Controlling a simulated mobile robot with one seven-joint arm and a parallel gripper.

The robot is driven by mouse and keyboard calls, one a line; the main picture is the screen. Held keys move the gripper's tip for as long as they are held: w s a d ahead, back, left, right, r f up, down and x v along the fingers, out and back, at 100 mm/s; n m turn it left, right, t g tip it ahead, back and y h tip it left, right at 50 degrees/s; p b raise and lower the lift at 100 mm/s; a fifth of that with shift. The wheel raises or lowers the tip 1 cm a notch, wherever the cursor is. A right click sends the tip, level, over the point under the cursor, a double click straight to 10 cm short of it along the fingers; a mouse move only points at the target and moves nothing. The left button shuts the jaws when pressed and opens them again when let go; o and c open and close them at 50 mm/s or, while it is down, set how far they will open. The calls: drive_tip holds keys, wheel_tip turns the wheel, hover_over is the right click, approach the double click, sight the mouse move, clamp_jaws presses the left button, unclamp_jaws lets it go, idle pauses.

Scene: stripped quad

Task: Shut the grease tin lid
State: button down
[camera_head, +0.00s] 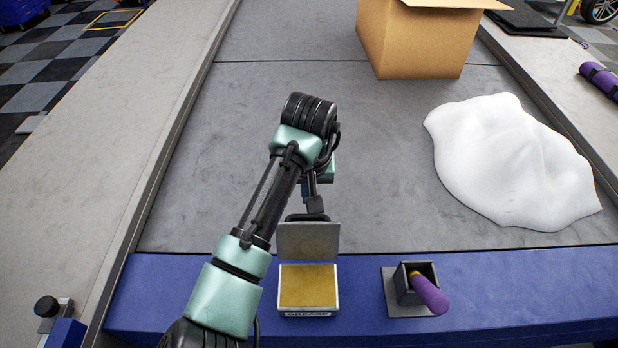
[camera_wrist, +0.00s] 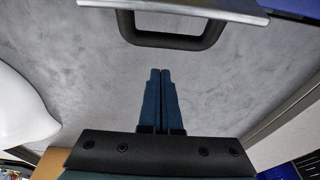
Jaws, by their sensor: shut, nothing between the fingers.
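The grease tin (camera_head: 308,291) stands on the blue front edge strip, open, with yellow grease inside and a GREASE label on its front. Its grey lid (camera_head: 308,240) stands raised at the back of the tin. In the wrist view the lid's pale edge (camera_wrist: 200,10) crosses the top, with a black handle (camera_wrist: 168,41) below it. My gripper (camera_wrist: 160,72) is shut and empty, its blue fingertips together and pointing at the handle, with a small gap showing in the picture. In the head view my gripper is behind the lid, its fingertips hidden.
A dark square holder (camera_head: 404,289) with a purple-handled tool (camera_head: 430,295) stands to the right of the tin. A white draped sheet (camera_head: 510,160) lies at the right, and a cardboard box (camera_head: 415,40) stands behind. The grey floor between is bare.

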sight(308, 233)
drive_tip(key=shift+s+r+p, duration=0.25)
drive_tip(key=shift+s+p, duration=0.15)
drive_tip(key=shift+s, duration=0.45)
drive_tip(key=shift+s+r+p, duration=0.25)
drive_tip(key=shift+s+p, duration=0.15)
drive_tip(key=shift+s, duration=0.45)
drive_tip(key=shift+w, duration=0.1)
